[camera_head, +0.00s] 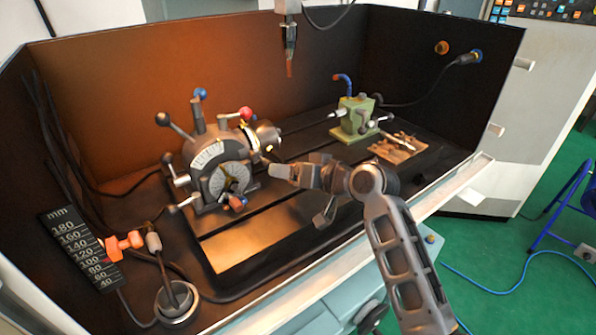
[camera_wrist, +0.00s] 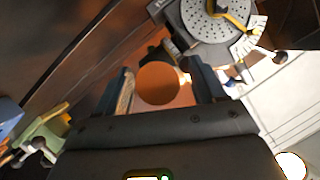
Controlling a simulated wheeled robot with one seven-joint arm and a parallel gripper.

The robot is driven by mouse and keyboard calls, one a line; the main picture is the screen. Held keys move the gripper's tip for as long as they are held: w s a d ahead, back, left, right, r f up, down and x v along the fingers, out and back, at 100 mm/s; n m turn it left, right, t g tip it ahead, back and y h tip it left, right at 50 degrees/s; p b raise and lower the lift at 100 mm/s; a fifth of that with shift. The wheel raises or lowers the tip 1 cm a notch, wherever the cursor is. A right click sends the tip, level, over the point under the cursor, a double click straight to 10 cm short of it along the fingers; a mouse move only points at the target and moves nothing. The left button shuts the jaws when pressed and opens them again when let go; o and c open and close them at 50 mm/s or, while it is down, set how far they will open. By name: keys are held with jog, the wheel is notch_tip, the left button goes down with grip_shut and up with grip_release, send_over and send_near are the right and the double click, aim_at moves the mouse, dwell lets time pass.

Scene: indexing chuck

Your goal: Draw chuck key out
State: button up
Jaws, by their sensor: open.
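The indexing head (camera_head: 228,170) stands on the black machine table, with its silver chuck (camera_head: 263,135) on its far right side. My gripper (camera_head: 275,169) is close to the right of the head, below the chuck. In the wrist view my gripper (camera_wrist: 163,78) is open, one finger on each side. A round orange-brown end (camera_wrist: 158,84) shows between the fingers, with a dark part behind it. It may be the chuck key's end, but I cannot tell for sure. Gaps show between it and the fingers. In the head view I cannot make out the key near my gripper.
A green tailstock (camera_head: 354,118) and a wooden board with small parts (camera_head: 397,148) are at the right. Levers with red and blue knobs (camera_head: 246,114) rise from the head. A spindle tool (camera_head: 289,55) hangs above. A height scale (camera_head: 83,250) stands front left.

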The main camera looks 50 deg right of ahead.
jog(key=shift+c, duration=0.4)
grip_shut()
dwell(0.6)
jog(key=shift+r+g+p, duration=0.3)
jog(key=shift+g+p, duration=0.3)
jog(key=shift+p, duration=1.6)
dwell(1.2)
jog(key=shift+s+a, duration=0.25)
jog(key=shift+s, duration=0.3)
dwell(0.3)
jog(key=shift+s+a, duration=0.1)
jog(key=shift+s, duration=0.2)
jog(key=shift+s+a+r+p, duration=0.15)
jog(key=shift+s+p, duration=0.25)
jog(key=shift+s, duration=0.2)
